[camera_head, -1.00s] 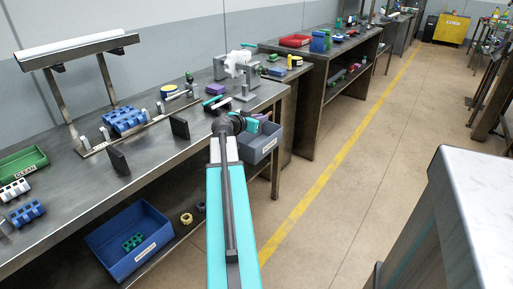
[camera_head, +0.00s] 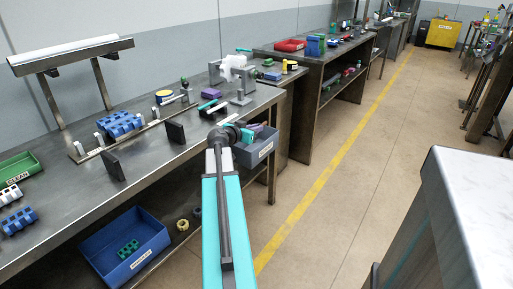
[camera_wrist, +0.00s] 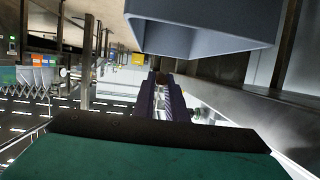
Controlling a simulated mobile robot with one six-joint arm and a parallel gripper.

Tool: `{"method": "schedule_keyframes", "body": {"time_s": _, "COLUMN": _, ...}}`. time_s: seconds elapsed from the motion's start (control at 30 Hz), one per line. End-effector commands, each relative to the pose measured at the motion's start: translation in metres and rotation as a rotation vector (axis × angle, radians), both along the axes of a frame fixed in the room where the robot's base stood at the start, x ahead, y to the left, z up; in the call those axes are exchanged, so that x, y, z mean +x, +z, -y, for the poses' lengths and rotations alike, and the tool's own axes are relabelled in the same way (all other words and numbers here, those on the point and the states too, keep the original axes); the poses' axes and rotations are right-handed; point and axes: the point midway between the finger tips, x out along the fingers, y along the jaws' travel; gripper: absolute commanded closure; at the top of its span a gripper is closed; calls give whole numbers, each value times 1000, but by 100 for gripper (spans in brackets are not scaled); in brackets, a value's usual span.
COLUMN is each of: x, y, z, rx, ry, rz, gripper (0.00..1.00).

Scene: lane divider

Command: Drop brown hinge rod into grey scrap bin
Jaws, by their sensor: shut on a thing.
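The grey scrap bin (camera_head: 258,150) hangs at the front edge of the near workbench, with a white label on its face. It also shows at the top of the wrist view (camera_wrist: 205,38). My gripper (camera_head: 254,127) is beside the bin's upper part in the head view; I cannot tell whether it is over the opening. In the wrist view my gripper (camera_wrist: 160,84) is shut on a small brown piece (camera_wrist: 159,77), likely the brown hinge rod, mostly hidden between the fingers. The rod cannot be made out in the head view.
The workbench (camera_head: 75,205) carries blue blocks (camera_head: 119,125), black upright plates (camera_head: 175,132) and a green bin (camera_head: 18,168). A blue bin (camera_head: 128,245) stands on the lower shelf. A pale-topped counter (camera_head: 480,200) is at right. The floor aisle is clear.

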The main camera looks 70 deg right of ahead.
Motion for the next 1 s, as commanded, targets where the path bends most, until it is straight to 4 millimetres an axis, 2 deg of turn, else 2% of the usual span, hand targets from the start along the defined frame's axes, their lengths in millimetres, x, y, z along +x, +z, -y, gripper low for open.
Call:
{"method": "schedule_keyframes", "body": {"time_s": 0.1, "x": 0, "y": -13, "z": 0, "rx": 1, "ry": 0, "rz": 0, "gripper": 100}}
{"method": "schedule_keyframes", "body": {"time_s": 0.4, "x": -1, "y": -33, "z": 0, "rx": 0, "ry": 0, "rz": 0, "gripper": 100}}
{"method": "schedule_keyframes", "body": {"time_s": 0.8, "x": -1, "y": -35, "z": 1, "rx": 0, "ry": -1, "rz": 1, "gripper": 100}}
{"method": "schedule_keyframes", "body": {"time_s": 0.83, "x": -1, "y": -35, "z": 1, "rx": 0, "ry": -1, "rz": 1, "gripper": 83}}
{"method": "schedule_keyframes", "body": {"time_s": 0.9, "x": -1, "y": -35, "z": 1, "rx": 0, "ry": -1, "rz": 1, "gripper": 71}}
{"method": "schedule_keyframes", "body": {"time_s": 0.93, "x": -1, "y": -35, "z": 1, "rx": 0, "ry": -1, "rz": 1, "gripper": 66}}
{"method": "schedule_keyframes", "body": {"time_s": 1.0, "x": -1, "y": -35, "z": 1, "rx": 0, "ry": -1, "rz": 1, "gripper": 66}}
